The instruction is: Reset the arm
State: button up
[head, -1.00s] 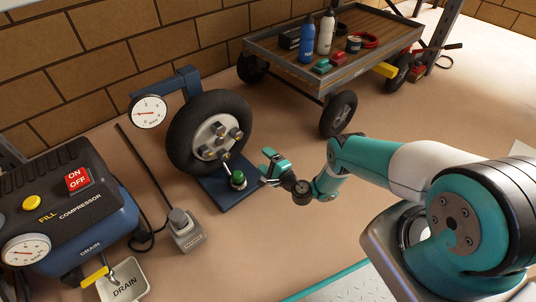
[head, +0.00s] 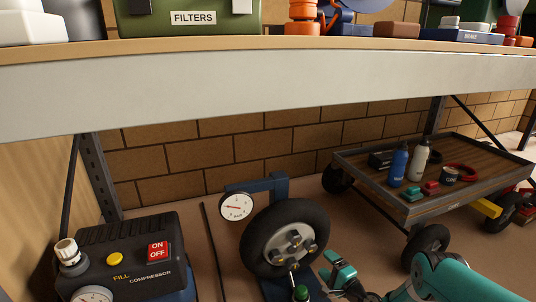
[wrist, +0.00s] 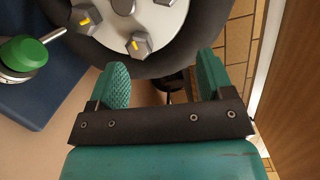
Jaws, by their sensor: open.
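My gripper (wrist: 163,88) is open and empty in the wrist view, its two teal padded fingers spread apart. It is close to the wheel (wrist: 180,65), whose hub with yellow-marked lugs shows at the top of that view. In the head view my gripper (head: 341,272) is at the bottom, just right of the wheel (head: 309,226) on its blue stand. My teal arm reaches in from the lower right. A green knob or cap (wrist: 22,54) with a metal stem is at the left of the wrist view and low in the head view (head: 301,293).
A compressor (head: 125,250) with an ON/OFF switch stands at the lower left. A round gauge (head: 235,207) is beside the wheel. A cart (head: 480,160) with bottles and small items stands at the right. A shelf edge (head: 260,88) crosses above, bearing a FILTERS bin (head: 190,30).

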jog(key=a+r+n+g+y, duration=0.2)
jog(key=a+r+n+g, duration=0.35)
jog(key=r, duration=0.75)
jog(key=a+r+n+g+y, duration=0.2)
jog(key=a+r+n+g, duration=0.35)
jog(key=r, duration=0.75)
jog(key=s+a+r+n+g+h, duration=0.1)
jog(key=s+r+n+h, duration=0.1)
jog(key=s+r+n, duration=0.4)
jog(key=s+a+r+n+g+h, duration=0.1)
jog(key=s+a+r+g+h, duration=0.1)
jog(key=s+r, duration=0.8)
jog(key=s+d+r+n+g+h+p, duration=0.15)
jog(key=s+d, duration=0.25)
jog(key=s, duration=0.7)
jog(key=s+d+r+n+h+p, duration=0.1)
jog(key=s+d+r+n+h, duration=0.2)
jog(key=s, duration=0.8)
notch_tip(320, 180, up, 35)
jog(key=m+p, duration=0.1)
jog(key=p, duration=3.5)
jog(key=shift+w+d+r, duration=0.2)
jog(key=shift+m, duration=0.25)
